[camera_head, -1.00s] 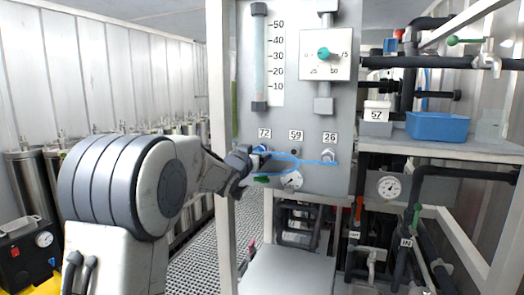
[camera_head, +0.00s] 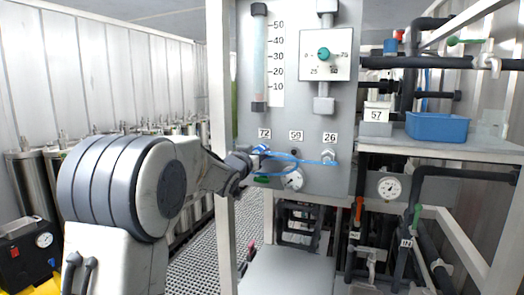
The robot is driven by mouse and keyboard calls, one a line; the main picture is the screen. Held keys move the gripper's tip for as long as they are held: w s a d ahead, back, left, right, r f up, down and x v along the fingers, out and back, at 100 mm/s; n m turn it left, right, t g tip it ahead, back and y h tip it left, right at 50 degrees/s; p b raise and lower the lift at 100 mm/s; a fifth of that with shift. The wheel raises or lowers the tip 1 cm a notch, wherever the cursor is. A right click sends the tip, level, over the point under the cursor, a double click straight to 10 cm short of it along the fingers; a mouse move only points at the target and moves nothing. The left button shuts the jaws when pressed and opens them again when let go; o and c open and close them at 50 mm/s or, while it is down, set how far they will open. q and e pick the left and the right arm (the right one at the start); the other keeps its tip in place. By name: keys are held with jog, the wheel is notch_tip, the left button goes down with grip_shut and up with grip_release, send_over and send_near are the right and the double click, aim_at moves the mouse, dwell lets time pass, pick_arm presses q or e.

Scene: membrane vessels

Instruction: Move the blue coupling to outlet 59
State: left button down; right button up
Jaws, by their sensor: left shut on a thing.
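The blue coupling (camera_head: 261,150) is at outlet 72, under the label 72 (camera_head: 264,134) on the grey panel. My left gripper (camera_head: 248,158) is shut on it, at the panel's lower left. A thin blue hose (camera_head: 297,161) loops from the coupling across to the fitting under label 26 (camera_head: 329,155). Outlet 59 (camera_head: 295,153) is a small dark port under the label 59, between the two, with nothing on it. I cannot tell whether the coupling is seated on outlet 72 or just off it. My right gripper is not in view.
A round gauge (camera_head: 294,180) and a green part (camera_head: 262,180) sit just below the outlets.

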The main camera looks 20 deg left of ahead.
pick_arm(q)
jog(key=shift+s, duration=0.15)
jog(key=shift+s, duration=0.45)
jog(key=shift+s+a+b, duration=0.1)
jog(key=shift+s+b, duration=0.65)
jog(key=shift+s, duration=1.65)
notch_tip(320, 180, down, 30)
jog(key=m+g+h+b, duration=0.2)
jog(key=m+h, duration=0.3)
jog(key=h, duration=0.2)
jog(key=s+d+f+m+g+h, duration=0.2)
jog(key=s+d+f+h, duration=0.1)
jog(key=s+f, duration=0.6)
jog(key=s+d+f+m+g+h+b, duration=0.1)
jog(key=s+d+f+m+g+h, duration=0.2)
jog(key=s+f, duration=0.7)
jog(key=shift+d+m+g+h, duration=0.3)
jog(key=shift+d+h, duration=0.2)
jog(key=shift+h, duration=0.1)
